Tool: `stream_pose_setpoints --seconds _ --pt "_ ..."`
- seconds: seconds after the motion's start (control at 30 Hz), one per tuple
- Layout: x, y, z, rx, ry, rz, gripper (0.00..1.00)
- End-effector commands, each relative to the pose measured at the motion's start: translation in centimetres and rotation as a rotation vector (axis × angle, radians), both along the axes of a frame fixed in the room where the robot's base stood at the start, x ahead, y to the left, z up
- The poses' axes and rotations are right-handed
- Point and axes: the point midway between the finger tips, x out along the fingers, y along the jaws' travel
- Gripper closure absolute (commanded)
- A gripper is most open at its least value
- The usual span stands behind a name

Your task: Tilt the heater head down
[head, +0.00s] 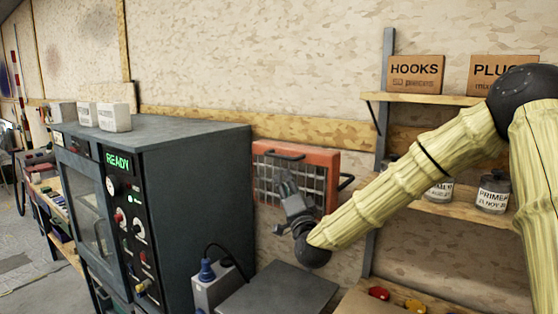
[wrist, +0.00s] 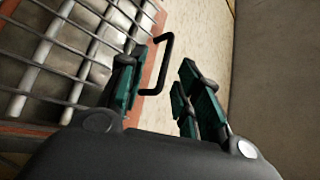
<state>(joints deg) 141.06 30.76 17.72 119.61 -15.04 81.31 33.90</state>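The heater head (head: 328,160) is an orange frame with a metal grille, upright against the wall in the middle of the head view. Dark handles show on it, one at its top (head: 285,155) and one at its right side (head: 347,181). My gripper (head: 287,187) is in front of the grille and hides part of it. In the wrist view, my gripper (wrist: 158,85) is open, with green-padded fingers apart. A black U-shaped handle (wrist: 168,45) on the orange edge appears in line with the gap between them. I cannot tell whether it lies between the fingers.
A dark cabinet with a READY display (head: 118,162) stands left of the heater. A grey box with a blue plug (head: 210,288) and a dark flat-topped block (head: 280,290) are below. Wall shelves (head: 425,99) with boxes and jars are on the right.

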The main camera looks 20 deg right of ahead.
Motion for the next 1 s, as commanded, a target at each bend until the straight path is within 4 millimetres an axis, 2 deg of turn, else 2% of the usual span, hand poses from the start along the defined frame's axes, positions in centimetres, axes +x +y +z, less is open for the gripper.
stream_pose_setpoints --seconds 0.1,0.23,0.6,0.8,1.0 --pt "0.2 -0.4 1.7 0.018 -0.033 -0.004 0.66" --pt "1.2 -0.5 2.4 0.019 -0.036 -0.004 0.66" --pt "6.5 -0.6 4.7 0.017 -0.035 -0.005 0.66" --pt "8.8 -0.7 5.5 0.018 -0.033 -0.004 0.66" --pt "9.8 -0.7 5.8 0.018 -0.033 -0.003 0.66"
